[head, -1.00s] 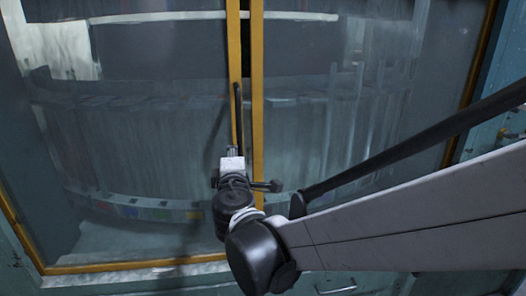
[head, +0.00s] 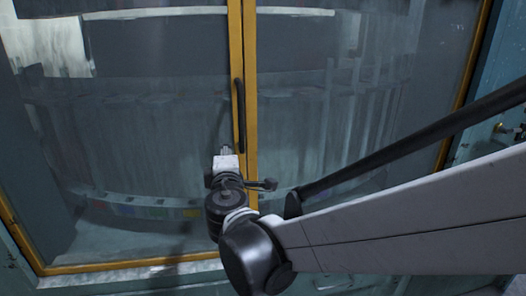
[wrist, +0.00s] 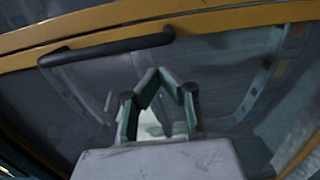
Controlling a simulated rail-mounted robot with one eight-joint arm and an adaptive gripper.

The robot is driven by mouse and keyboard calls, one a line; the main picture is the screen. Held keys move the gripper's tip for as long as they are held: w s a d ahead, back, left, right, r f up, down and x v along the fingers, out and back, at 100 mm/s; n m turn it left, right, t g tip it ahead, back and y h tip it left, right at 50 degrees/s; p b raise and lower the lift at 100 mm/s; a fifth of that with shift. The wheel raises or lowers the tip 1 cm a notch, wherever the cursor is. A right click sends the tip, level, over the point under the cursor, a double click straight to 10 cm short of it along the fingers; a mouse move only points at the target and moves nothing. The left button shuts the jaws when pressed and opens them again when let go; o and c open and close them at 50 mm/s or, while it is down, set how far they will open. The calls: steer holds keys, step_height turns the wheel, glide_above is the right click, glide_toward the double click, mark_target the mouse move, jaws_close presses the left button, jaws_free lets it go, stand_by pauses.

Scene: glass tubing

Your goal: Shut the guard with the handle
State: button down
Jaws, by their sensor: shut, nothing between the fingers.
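The guard is a pair of large glass panels (head: 150,120) with yellow frames. Their yellow inner edges stand side by side at the middle, with no clear gap visible between them. The dark bar handle (head: 240,115) is upright on this yellow framing; it also shows in the wrist view (wrist: 110,46), running across the upper left. My gripper (head: 226,149) is just below and left of the handle's lower end, in front of the left panel. In the wrist view my gripper's fingers (wrist: 167,75) are shut and empty, with the handle beyond them and apart from them.
Behind the glass is a curved, ribbed machine interior, blurred by reflections. A teal housing (head: 507,70) borders the guard at the right. My arm crosses the lower right of the head view.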

steer(key=s, duration=1)
steer(key=d+f+m+g+h, duration=0.25)
steer(key=d+m, duration=0.25)
steer(key=d, duration=0.6)
steer(key=d+f+m+g+h, duration=0.25)
steer(key=d+m, duration=0.25)
steer(key=d, duration=0.6)
steer(key=s+d+f+m+g, duration=0.2)
steer(key=s+d+m, duration=0.3)
steer(key=s, duration=0.3)
steer(key=s+d+f+m+g+y, duration=0.1)
steer(key=s+d+f+m+g, duration=0.2)
steer(key=s, duration=0.4)
steer(key=shift+s+d+f+m+g+y+p, duration=0.35)
steer(key=shift+d+f+m, duration=0.35)
steer(key=shift+d+m, duration=0.4)
